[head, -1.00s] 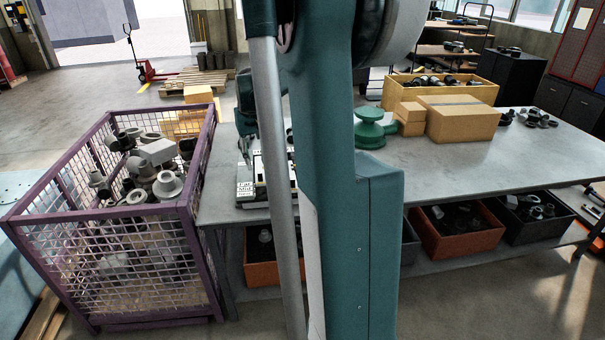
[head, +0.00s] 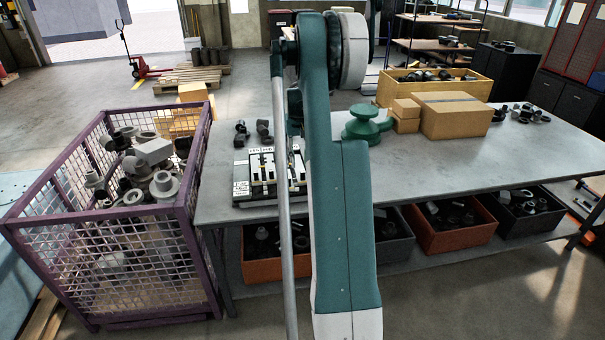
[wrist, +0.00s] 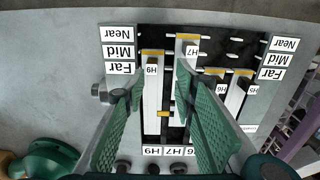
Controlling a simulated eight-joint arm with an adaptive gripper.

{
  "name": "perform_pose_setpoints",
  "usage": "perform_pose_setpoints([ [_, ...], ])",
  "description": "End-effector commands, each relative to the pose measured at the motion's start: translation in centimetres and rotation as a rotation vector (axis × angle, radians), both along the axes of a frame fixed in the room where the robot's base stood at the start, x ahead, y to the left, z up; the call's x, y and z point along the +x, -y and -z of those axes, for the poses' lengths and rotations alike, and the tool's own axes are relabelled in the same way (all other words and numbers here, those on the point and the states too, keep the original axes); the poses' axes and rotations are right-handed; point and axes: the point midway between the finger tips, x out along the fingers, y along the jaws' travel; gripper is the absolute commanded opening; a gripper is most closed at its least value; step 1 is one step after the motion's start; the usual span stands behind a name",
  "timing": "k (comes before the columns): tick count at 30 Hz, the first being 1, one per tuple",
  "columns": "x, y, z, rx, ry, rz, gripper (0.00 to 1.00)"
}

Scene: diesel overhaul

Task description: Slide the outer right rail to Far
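The rail board (head: 240,200) lies at the left end of the grey workbench; my arm hides its right part in the head view. In the wrist view the board appears upside down, with Near, Mid and Far labels (wrist: 120,52). The outer right rail (wrist: 152,85) is the leftmost there, its yellow end about level with Mid. The neighbouring rail (wrist: 188,50) reaches to Near; the other two (wrist: 238,92) end around Far. My gripper (wrist: 158,80) is open, its green-padded fingers either side of the outer right rail. Contact cannot be told.
A purple mesh crate (head: 195,165) of parts stands left of the workbench (head: 450,160). Dark fittings (head: 263,130) lie behind the board. A green part (head: 365,125) and cardboard boxes (head: 455,115) stand to the right. Orange and dark bins (head: 455,241) fill the lower shelf.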

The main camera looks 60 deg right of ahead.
Motion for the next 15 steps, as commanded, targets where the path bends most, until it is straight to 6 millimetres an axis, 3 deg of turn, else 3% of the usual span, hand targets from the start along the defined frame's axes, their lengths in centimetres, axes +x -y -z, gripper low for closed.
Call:
perform_pose_setpoints([
  [5, -0.59, 1.41, 0.86, 0.008, -0.006, 0.013, 0.28],
  [15, -0.66, 1.52, 0.99, 0.009, -0.008, 0.014, 0.28],
])
